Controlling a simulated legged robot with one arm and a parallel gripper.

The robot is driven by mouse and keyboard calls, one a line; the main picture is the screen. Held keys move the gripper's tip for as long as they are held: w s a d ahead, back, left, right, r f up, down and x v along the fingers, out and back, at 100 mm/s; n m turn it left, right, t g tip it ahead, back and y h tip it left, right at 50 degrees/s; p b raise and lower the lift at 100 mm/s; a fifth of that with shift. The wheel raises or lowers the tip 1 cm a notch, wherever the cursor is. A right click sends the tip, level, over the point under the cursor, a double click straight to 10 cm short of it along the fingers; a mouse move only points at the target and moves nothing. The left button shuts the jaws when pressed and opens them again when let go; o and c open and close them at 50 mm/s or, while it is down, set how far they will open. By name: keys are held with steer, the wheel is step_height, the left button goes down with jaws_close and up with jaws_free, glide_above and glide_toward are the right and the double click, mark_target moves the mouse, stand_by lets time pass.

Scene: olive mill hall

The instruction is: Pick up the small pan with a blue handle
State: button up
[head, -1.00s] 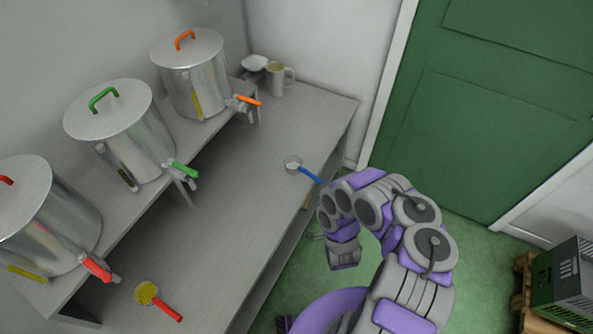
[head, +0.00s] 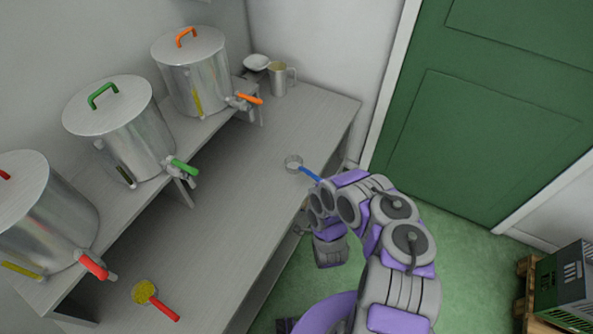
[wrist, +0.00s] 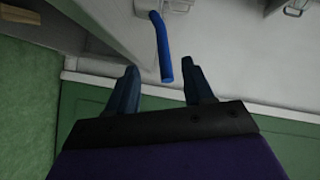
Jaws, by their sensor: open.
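The small pan (head: 293,163) has a round metal bowl and stands on the grey bench. Its blue handle (head: 311,174) reaches over the bench's right edge towards my arm. In the wrist view the blue handle (wrist: 161,48) hangs down from the top, its end showing between my open fingertips. My gripper (wrist: 159,68) is open and empty, with no clear contact on the handle. In the head view my arm hides part of the area around the handle's end. I cannot make out the pan's bowl clearly in the wrist view.
Several metal drums with coloured taps, such as the green-lidded-handle one (head: 120,130), stand on a raised shelf at left. A mug (head: 278,78) and white dish (head: 256,62) stand at the back.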

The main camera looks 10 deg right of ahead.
steer(key=b, duration=0.3)
glide_toward(304, 171)
steer(key=w+d, duration=0.2)
steer(key=w+b, duration=0.1)
steer(key=w+f+b, duration=0.1)
steer(key=w, duration=0.2)
steer(key=shift+w+a+f+b, duration=0.25)
steer(key=shift+w+a+b, duration=0.1)
steer(key=shift+w+b, duration=0.05)
steer(key=shift+w, duration=0.3)
steer(key=shift+r, duration=0.1)
steer(key=shift+c, duration=0.5)
jaws_close()
